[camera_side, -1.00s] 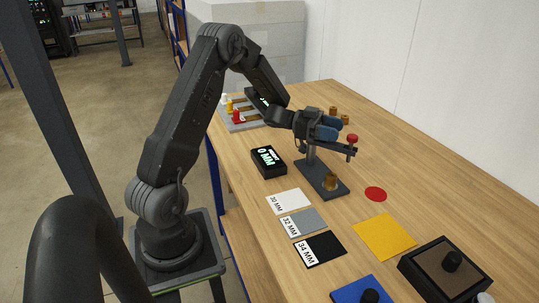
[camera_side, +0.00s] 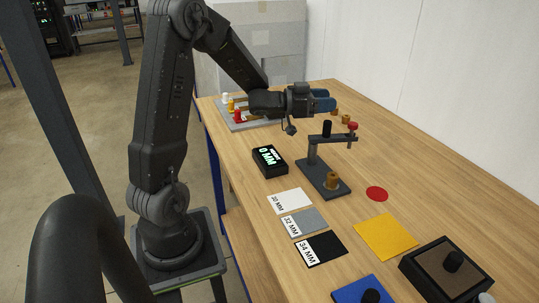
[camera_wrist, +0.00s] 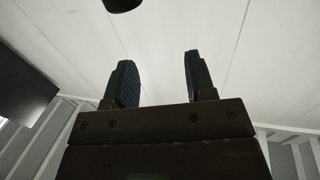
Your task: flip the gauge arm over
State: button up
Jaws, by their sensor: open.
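The gauge is a dark stand with a flat base (camera_side: 312,172) and an upright post. Its gauge arm (camera_side: 338,138) reaches right from the post, roughly level, with a black knob (camera_side: 327,128) on top and a red-topped piece (camera_side: 352,126) at its outer end. A brass cylinder (camera_side: 332,180) stands on the base below the arm. My gripper (camera_side: 328,100) is open above and behind the gauge arm, apart from it. In the wrist view the two blue-padded fingers (camera_wrist: 157,78) are spread with nothing between them.
A display box (camera_side: 269,160) reading 0 MM stands left of the gauge. Cards marked 30, 32 and 34 MM (camera_side: 322,247) lie in front. A red disc (camera_side: 377,194), a yellow square (camera_side: 386,237) and a black box (camera_side: 433,279) lie rightward. A rack (camera_side: 240,125) stands at the back.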

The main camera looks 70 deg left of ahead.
aim_at(328, 123)
jog(key=shift+w+d+r+n+y, duration=0.2)
jog(key=shift+d+r+y, duration=0.2)
jog(key=shift+y, duration=0.2)
jog(key=shift+w+d+r+n+y, duration=0.1)
jog(key=shift+d+r+n+y, duration=0.15)
jog(key=shift+r+y, duration=0.3)
jog(key=shift+d+r+n+g+y, duration=0.3)
jog(key=shift+d+r+y, duration=0.25)
jog(key=shift+y, duration=0.5)
jog(key=s+d+f+g, duration=0.1)
jog(key=s+d+g, duration=0.4)
jog(key=s+d, duration=0.4)
jog(key=s+d+n+g, duration=0.1)
jog(key=s+d+g, duration=0.5)
jog(key=s, duration=0.9)
jog(key=d, duration=0.3)
jog(key=shift+s+f, duration=0.25)
jog(key=shift+f, duration=0.1)
jog(key=shift+n, duration=0.25)
